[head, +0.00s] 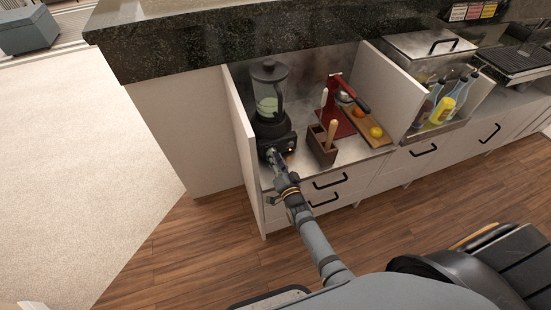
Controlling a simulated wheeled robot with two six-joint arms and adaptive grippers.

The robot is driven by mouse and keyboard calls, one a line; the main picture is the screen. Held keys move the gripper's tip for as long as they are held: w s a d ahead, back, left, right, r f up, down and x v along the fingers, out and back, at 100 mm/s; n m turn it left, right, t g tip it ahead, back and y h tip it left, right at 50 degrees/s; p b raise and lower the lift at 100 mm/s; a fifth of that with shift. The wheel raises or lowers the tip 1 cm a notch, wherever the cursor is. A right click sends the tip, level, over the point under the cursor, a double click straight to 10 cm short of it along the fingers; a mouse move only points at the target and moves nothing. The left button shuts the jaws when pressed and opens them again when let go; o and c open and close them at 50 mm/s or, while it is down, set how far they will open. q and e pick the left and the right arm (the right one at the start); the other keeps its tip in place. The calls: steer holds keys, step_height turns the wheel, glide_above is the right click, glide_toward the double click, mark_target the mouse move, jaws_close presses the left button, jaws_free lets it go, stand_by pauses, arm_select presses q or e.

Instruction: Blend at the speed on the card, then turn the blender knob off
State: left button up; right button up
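The blender (268,92) stands upright at the left end of the steel counter recess. Its clear lidded jar holds pale green liquid and sits on a black base (274,128). A small orange light (291,149) shows on the front of the base. My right gripper (274,157) reaches the base's front, at or very close to where the knob would be. It covers that spot, so I cannot make out the knob's setting or whether the fingers are closed on it. I cannot make out a speed card. My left gripper is not in view.
Right of the blender are a dark utensil box (322,148), a red press (337,112) and a cutting board (369,125) with fruit. Side panels bound the recess. Bottles (446,104) stand farther right. Drawers with black handles (330,182) lie below; wooden floor is open in front.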

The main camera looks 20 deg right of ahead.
steer(key=shift+o, duration=1.4)
steer(key=shift+s, duration=0.1)
steer(key=s, duration=1.2)
steer(key=shift+d, duration=0.2)
steer(key=shift+w, duration=0.1)
steer(key=s+d+f+n+g+p, duration=0.1)
steer(key=s+f+n+g+p, duration=0.25)
steer(key=f, duration=0.55)
steer(key=s+d+f+n+g+p, duration=0.1)
steer(key=s+d+f+g+p, duration=0.1)
steer(key=s+f+g, duration=0.35)
steer(key=s+d+f+n+g+p, duration=0.1)
steer(key=s+f, duration=0.3)
steer(key=s, duration=0.4)
steer(key=s+d+f+n+g+h+p, duration=0.1)
steer(key=s+d+f+g, duration=0.3)
steer(key=s, duration=0.5)
steer(key=s+d+f+n+g+p, duration=0.2)
steer(key=s+f, duration=0.3)
steer(key=s, duration=0.4)
steer(key=shift+d+f+n+g+p, duration=0.35)
steer(key=shift+d+f+g+p, duration=0.05)
